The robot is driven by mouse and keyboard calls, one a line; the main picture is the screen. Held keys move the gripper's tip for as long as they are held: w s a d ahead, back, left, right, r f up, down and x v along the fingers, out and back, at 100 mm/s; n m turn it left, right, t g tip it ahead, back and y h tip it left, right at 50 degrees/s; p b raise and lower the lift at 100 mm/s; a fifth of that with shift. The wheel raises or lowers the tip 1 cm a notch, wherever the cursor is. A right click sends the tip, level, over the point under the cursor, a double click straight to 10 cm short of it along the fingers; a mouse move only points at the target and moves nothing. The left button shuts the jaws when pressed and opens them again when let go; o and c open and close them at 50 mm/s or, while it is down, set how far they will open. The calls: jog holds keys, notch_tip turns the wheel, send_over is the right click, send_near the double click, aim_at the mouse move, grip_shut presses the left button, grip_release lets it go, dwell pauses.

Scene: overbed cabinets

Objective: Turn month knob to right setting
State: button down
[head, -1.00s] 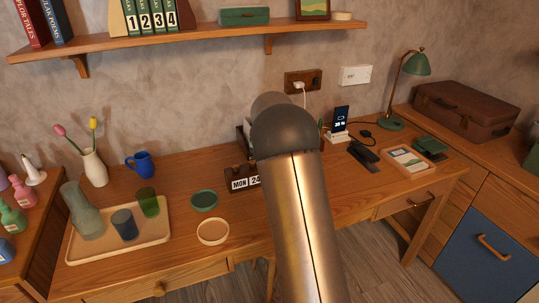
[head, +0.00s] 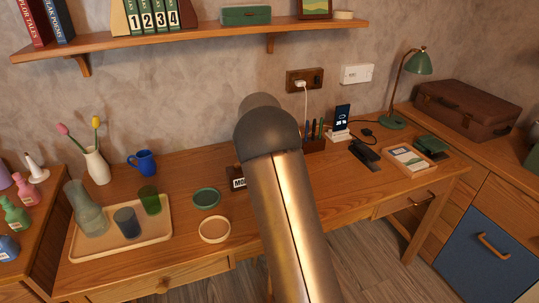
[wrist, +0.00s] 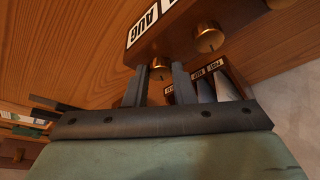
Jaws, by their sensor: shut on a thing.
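The desk calendar (head: 238,172) is a dark wooden block on the desk, mostly hidden behind my arm in the head view. Only part of its white day card shows there. In the wrist view its wooden body (wrist: 180,30) is seen upside down, with an AUG card (wrist: 143,24) and brass knobs. My gripper (wrist: 160,75) is shut on the month knob (wrist: 160,66), the brass knob nearest the AUG card, with one dark finger on each side. A second brass knob (wrist: 208,38) is free beside it. My gripper is hidden in the head view.
A tray (head: 115,250) with glassware, a green dish (head: 206,198) and a round tan dish (head: 214,229) lie left of the calendar. A pen holder (head: 314,146) and phone stand (head: 338,135) are at right.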

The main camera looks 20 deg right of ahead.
jog(key=c, duration=1.2)
grip_release()
jog(key=shift+r, duration=0.1)
jog(key=v, duration=1.7)
jog(key=shift+a, duration=0.2)
jog(key=shift+s+r, duration=0.1)
jog(key=shift+s, duration=0.05)
jog(key=s+a+f+n+g+y+p, duration=0.1)
jog(key=s+a+n+p, duration=0.3)
jog(key=s, duration=0.8)
jog(key=s+a+f+n+g+y+p, duration=0.15)
jog(key=s+a, duration=0.45)
jog(key=s, duration=0.7)
jog(key=s+a+f+n+y+p, duration=0.15)
jog(key=s+a+n, duration=0.3)
jog(key=s, duration=0.75)
notch_tip(320, 180, down, 10)
jog(key=m+h+b, duration=0.1)
jog(key=b, duration=0.6)
jog(key=shift+s+d+r+g, duration=0.2)
jog(key=shift+s+d+g, duration=0.15)
jog(key=shift+d, duration=0.1)
